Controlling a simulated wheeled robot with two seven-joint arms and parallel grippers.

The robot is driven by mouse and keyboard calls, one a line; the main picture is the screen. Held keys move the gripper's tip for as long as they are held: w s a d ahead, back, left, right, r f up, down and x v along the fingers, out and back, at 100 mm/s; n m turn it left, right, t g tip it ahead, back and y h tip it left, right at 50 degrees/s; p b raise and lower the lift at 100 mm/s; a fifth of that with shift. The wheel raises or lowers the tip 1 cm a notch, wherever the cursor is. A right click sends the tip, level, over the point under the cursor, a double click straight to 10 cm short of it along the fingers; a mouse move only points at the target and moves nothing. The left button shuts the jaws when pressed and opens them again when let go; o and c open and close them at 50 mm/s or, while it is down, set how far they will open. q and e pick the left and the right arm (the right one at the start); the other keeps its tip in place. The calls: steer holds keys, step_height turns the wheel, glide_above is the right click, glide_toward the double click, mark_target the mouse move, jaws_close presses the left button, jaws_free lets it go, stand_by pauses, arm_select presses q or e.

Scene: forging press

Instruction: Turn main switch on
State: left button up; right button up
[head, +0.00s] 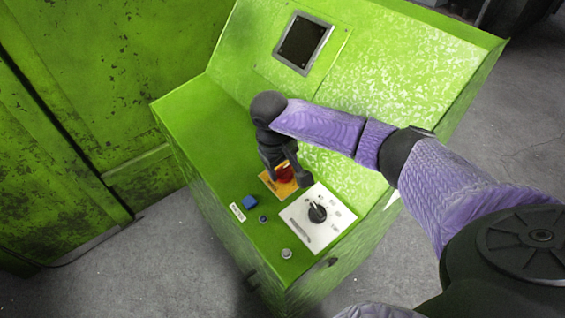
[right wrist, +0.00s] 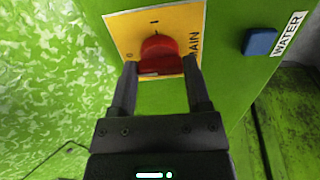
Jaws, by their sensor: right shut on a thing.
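The main switch is a red rotary knob (head: 284,175) on a yellow plate (head: 268,186) on top of the green console. In the right wrist view the red knob (right wrist: 160,52) sits in the middle of the yellow plate (right wrist: 122,32), with an "I" mark above it and the word "MAIN" at the right. My right gripper (head: 287,173) reaches down over the plate. In the wrist view its two fingers (right wrist: 159,68) stand on either side of the knob, shut on it. The knob's exact angle is hard to tell. My left gripper is not in view.
A black selector (head: 317,212) on a white plate, a blue button (head: 250,202) by a "WATER" label (right wrist: 289,33), and a silver button (head: 286,253) sit close by. A dark screen (head: 303,43) is on the sloped panel. Green machine walls (head: 100,80) stand at the left.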

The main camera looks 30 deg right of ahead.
steer(key=r+m+p, duration=0.1)
steer(key=p, duration=0.2)
steer(key=shift+m+p, duration=0.35)
steer(key=shift+m, duration=0.05)
steer(key=m+p, duration=0.4)
steer(key=p, duration=0.1)
steer(key=shift+f, duration=0.25)
steer(key=shift+m+p, duration=0.55)
steer(key=shift+m, duration=0.65)
steer(key=m+p, duration=0.1)
steer(key=m, duration=0.2)
steer(key=shift+f+m+p, duration=0.15)
steer(key=shift+m+p, duration=0.15)
steer(key=m, duration=0.3)
steer(key=shift+p, duration=0.35)
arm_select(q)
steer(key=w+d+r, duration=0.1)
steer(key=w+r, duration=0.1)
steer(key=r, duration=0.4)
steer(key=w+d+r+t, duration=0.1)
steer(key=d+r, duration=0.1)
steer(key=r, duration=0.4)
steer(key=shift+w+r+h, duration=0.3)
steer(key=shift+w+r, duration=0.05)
arm_select(e)
steer(key=shift+m, duration=1.3)
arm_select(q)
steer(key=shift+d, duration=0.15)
arm_select(e)
steer(key=shift+w, duration=0.1)
